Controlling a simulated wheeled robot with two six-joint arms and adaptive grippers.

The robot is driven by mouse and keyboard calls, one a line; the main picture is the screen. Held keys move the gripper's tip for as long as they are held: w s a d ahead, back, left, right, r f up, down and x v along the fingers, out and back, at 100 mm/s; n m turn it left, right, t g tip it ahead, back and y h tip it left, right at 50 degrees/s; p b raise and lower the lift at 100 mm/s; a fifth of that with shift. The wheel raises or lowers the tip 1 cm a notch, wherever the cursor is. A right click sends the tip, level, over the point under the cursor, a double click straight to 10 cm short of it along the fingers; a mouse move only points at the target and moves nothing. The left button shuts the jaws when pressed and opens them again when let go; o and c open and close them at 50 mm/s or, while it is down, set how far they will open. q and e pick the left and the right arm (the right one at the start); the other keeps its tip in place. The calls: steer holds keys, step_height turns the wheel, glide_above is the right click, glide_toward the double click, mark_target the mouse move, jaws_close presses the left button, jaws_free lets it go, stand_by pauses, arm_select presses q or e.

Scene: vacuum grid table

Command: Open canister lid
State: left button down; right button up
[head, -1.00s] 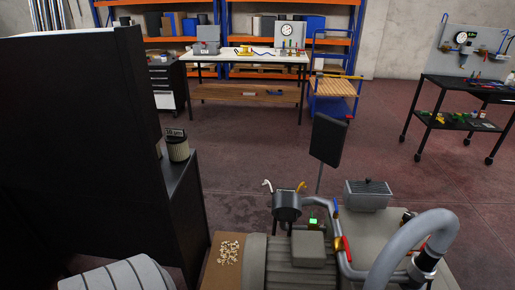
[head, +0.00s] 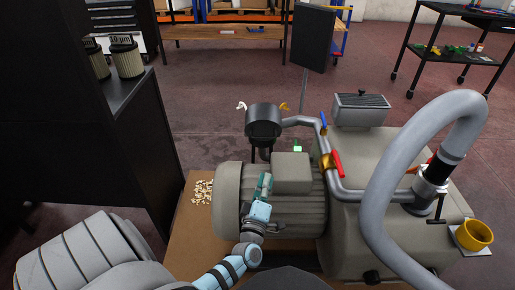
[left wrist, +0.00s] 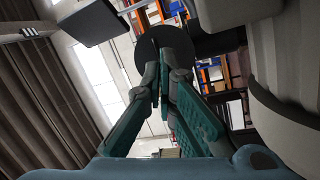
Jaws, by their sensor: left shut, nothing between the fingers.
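The dark grey canister (head: 263,121) stands behind the motor in the head view, with a white clip (head: 241,106) on its left and an orange clip (head: 285,107) on its right. Whether its lid is loose cannot be told. My left gripper (head: 265,183) is shut and empty in front of the motor, below and apart from the canister. In the left wrist view its teal fingers (left wrist: 163,75) come together below a dark round shape (left wrist: 165,43), perhaps the canister's underside. My right gripper is not in view.
A ribbed grey motor (head: 290,205) lies close to my left gripper. A thick grey hose (head: 385,190) arches at the right, and a pipe with a blue handle (head: 323,122) and a red handle (head: 337,163) joins the canister. A yellow cup (head: 474,236) stands far right.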

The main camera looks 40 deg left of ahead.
arm_select(q)
steer(key=a+r+n+y+b, duration=0.1)
steer(key=a+n+y+b, duration=0.25)
steer(key=n, duration=0.25)
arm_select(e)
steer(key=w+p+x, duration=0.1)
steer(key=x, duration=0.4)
arm_select(q)
steer(key=g+y+b, duration=0.1)
glide_toward(259, 124)
steer(key=shift+n, duration=0.4)
steer(key=b+x, duration=0.2)
steer(key=x, duration=0.4)
steer(key=shift+w+a+f, duration=0.1)
steer(key=shift+f, duration=0.05)
steer(key=shift+w+a+r, duration=0.25)
steer(key=shift+w, duration=0.05)
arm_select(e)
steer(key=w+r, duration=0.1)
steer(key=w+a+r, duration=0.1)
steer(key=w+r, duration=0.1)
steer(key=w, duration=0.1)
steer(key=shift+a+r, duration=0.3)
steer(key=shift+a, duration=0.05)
arm_select(q)
steer(key=shift+r, duration=0.1)
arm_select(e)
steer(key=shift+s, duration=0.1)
